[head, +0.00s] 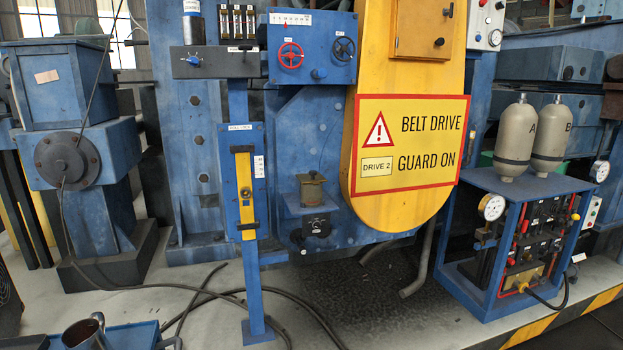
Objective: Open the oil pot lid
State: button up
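A small brass-coloured pot (312,192), which looks like the oil pot, sits on a blue bracket on the machine front, left of the yellow belt guard. Its lid (311,177) appears to lie flat on top, closed, with a small darker piece at its upper edge. The pot is small in the head view, so hinge and handle details cannot be told. My gripper is not in view.
A blue post with a yellow slider plate (245,195) stands left of the pot. The yellow belt guard (405,215) is to its right. A blue gauge stand (515,245) with two grey bottles is farther right. Black cables lie on the floor. A metal jug (84,334) stands lower left.

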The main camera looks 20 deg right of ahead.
aim_at(312, 175)
jog(key=i+j+z, duration=0.1)
jog(key=i, duration=0.35)
jog(key=i+j+z, duration=0.1)
jog(key=i, duration=0.35)
jog(key=i+j+z, duration=0.1)
jog(key=i+j, duration=0.15)
jog(key=i, duration=0.2)
jog(key=i+j, duration=0.2)
jog(key=i, duration=0.2)
jog(key=i+j+z, duration=0.15)
jog(key=i, duration=0.3)
jog(key=j, duration=0.1)
